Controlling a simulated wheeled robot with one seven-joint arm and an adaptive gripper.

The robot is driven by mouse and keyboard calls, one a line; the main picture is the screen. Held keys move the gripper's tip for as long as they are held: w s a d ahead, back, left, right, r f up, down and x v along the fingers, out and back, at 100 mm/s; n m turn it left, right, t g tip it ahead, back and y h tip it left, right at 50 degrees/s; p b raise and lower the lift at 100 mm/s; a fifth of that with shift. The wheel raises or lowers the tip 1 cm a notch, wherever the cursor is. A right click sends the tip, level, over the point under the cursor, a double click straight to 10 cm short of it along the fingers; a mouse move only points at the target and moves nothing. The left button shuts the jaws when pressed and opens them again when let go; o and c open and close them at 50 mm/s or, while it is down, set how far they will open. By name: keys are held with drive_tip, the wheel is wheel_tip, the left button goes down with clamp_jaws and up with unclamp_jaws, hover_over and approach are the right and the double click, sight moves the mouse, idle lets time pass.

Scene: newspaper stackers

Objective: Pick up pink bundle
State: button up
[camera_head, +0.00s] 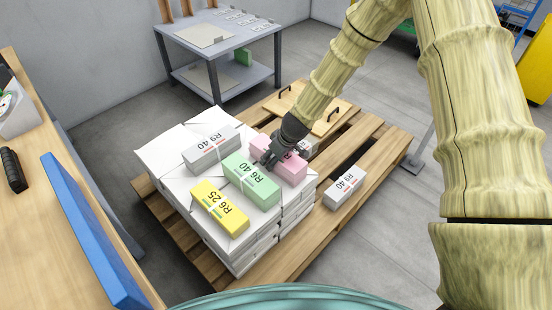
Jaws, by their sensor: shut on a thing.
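The pink bundle (292,169) lies on top of the white stack (155,153), at its right side. My gripper (270,158) comes down from the upper right and is shut on the pink bundle. The gripper and wrist hide part of the bundle's upper left. I cannot tell whether the bundle touches the stack or is slightly lifted.
A green bundle (251,180), a yellow bundle (219,207) and a grey bundle (211,150) lie close by on the stack. A white bundle (344,187) sits on the wooden pallet (373,145). A grey table (215,42) stands behind. A wooden bench (45,215) is at left.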

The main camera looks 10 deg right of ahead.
wheel_tip(320, 180, up, 10)
drive_tip(key=p, duration=0.3)
idle(0.8)
